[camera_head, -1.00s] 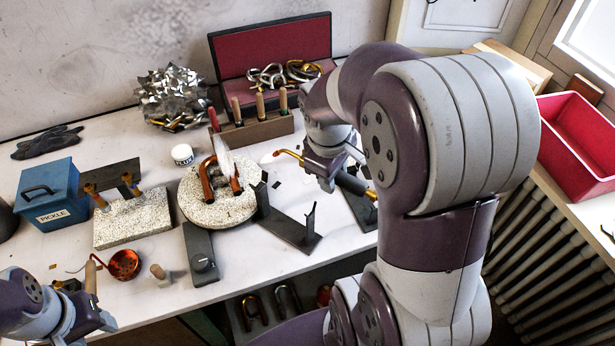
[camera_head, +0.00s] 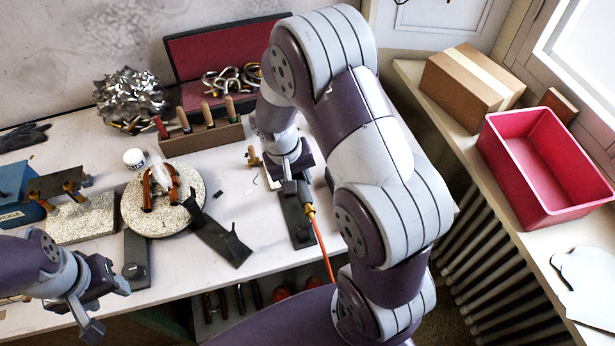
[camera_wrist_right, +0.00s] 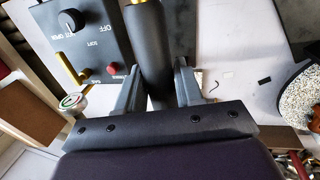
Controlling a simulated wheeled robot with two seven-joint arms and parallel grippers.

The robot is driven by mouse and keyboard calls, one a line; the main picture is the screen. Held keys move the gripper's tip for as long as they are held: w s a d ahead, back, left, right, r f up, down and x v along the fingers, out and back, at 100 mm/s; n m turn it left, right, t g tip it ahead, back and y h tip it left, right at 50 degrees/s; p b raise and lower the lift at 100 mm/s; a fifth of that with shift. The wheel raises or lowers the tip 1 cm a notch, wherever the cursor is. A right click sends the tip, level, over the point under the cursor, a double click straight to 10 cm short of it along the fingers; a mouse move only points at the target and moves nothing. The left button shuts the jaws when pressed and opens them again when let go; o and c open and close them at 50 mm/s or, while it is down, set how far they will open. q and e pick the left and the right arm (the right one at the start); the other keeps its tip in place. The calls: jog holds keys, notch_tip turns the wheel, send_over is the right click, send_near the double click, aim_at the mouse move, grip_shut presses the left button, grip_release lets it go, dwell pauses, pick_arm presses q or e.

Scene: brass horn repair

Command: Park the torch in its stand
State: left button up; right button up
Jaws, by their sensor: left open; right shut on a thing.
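The right wrist view shows the torch handle (camera_wrist_right: 150,45) between the fingers of the right gripper (camera_wrist_right: 158,88). A dark plate with a small upright prong (camera_head: 218,238), which looks like the torch stand, lies left of the torch, apart from it. Another dark plate (camera_head: 300,232) lies under the torch; contact cannot be told. My left gripper (camera_head: 108,308) is open and empty at the front left.
A round soldering block (camera_head: 190,222) with copper parts and a whitish wisp stands left. A tool rack (camera_head: 205,135) stands behind. The right wrist view shows a control box (camera_wrist_right: 90,30) with a knob and a gauge (camera_wrist_right: 72,101). A red bin (camera_head: 545,165) is at right.

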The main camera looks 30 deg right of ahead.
jog(key=f+b, duration=0.4)
jog(key=f, duration=0.1)
jog(key=a+f+b, duration=0.1)
jog(key=f+b, duration=0.1)
jog(key=shift+w+a+f+b, duration=0.1)
jog(key=shift+w+f+b, duration=0.05)
jog(key=shift+f+b, duration=0.15)
jog(key=shift+f, duration=0.25)
jog(key=shift+d+f, duration=0.1)
jog(key=shift+d, duration=0.1)
pick_arm(q)
notch_tip(320, 180, down, 7)
jog(key=a, duration=0.1)
jog(key=shift+f, duration=0.15)
pick_arm(e)
jog(key=shift+a, duration=0.1)
pick_arm(q)
jog(key=shift+f+b, duration=0.1)
jog(key=shift+b, duration=0.2)
